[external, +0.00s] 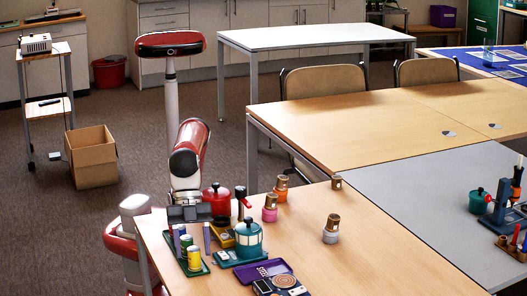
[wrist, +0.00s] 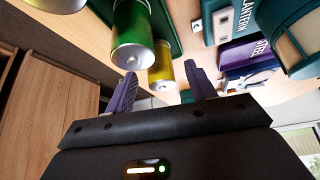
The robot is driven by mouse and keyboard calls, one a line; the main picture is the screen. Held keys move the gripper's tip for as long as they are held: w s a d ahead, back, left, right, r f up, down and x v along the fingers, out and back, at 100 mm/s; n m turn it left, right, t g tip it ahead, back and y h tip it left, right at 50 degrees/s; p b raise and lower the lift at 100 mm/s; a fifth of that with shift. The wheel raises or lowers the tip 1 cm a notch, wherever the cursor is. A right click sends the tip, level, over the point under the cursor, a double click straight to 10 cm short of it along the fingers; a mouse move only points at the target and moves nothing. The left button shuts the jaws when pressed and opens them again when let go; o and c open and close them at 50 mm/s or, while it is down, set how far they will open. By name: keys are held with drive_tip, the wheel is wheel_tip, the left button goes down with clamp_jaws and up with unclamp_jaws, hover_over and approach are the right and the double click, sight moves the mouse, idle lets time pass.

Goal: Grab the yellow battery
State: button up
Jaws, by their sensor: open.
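The yellow battery (external: 194,259) stands on a green tray (external: 207,268) near the table's left edge, with a green battery (external: 186,243) beside it. In the wrist view the yellow battery (wrist: 164,70) shows between and beyond my two purple fingers, partly behind the green battery (wrist: 132,38). My gripper (external: 192,238) is open, its fingers pointing down over the tray. In the wrist view my gripper (wrist: 161,82) has nothing between its fingertips that I can see touching them.
A teal lantern (external: 248,240) stands close to the right of the tray, with a red pot-like object (external: 217,203) behind. A purple box (external: 264,270) lies in front. Small capped jars (external: 331,230) stand farther right. The table's right front is clear.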

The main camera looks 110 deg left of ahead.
drive_tip(key=x, duration=0.3)
drive_tip(key=shift+c, duration=0.2)
drive_tip(key=shift+a+r, duration=0.1)
drive_tip(key=c, duration=1.1)
